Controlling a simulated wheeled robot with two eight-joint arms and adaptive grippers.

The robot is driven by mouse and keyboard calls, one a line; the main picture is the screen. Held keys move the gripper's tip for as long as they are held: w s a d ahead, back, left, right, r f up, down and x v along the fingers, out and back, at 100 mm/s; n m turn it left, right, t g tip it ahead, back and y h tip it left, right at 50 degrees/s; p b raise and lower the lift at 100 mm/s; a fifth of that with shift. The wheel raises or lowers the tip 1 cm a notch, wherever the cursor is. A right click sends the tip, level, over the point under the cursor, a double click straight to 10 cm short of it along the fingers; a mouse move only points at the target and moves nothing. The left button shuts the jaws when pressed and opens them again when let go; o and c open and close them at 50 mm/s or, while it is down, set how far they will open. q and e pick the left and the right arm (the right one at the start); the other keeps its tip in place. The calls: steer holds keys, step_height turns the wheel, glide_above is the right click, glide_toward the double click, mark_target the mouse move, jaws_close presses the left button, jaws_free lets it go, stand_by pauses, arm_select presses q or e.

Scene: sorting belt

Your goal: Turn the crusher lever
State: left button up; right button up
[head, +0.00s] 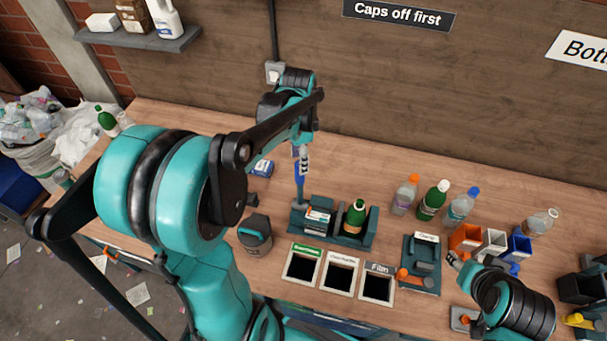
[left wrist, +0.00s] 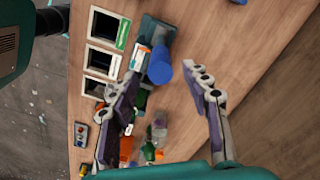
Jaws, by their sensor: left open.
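The crusher (head: 335,237) is a dark teal machine on the bench, with a green bottle (head: 355,215) in it. Its lever (head: 299,187) stands up at the left end, with a blue grip. My left gripper (head: 303,163) is over the lever's top, pointing down. In the left wrist view the lever's blue grip (left wrist: 160,70) shows between the spread fingers of the open left gripper (left wrist: 165,62), nearer the left finger; I cannot tell whether they touch. My right gripper (head: 453,260) is low at the right, by the caps tray, its jaws unclear.
Three labelled bin openings (head: 339,277) lie in front of the crusher. A grey canister (head: 255,233) stands to its left. Several bottles (head: 432,200) and small coloured bins (head: 495,242) stand to the right. A tray with an orange knob (head: 421,265) is right of the openings.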

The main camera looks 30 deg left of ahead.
mark_target(300, 187)
arm_select(q)
steer(key=shift+w+f, duration=0.2)
steer(key=shift+f, duration=0.15)
steer(key=f, duration=0.3)
steer(key=f+b, duration=0.1)
steer(key=f, duration=0.3)
steer(key=shift+s+f, duration=0.2)
steer(key=shift+f, duration=0.05)
steer(key=shift+c, duration=0.4)
jaws_close()
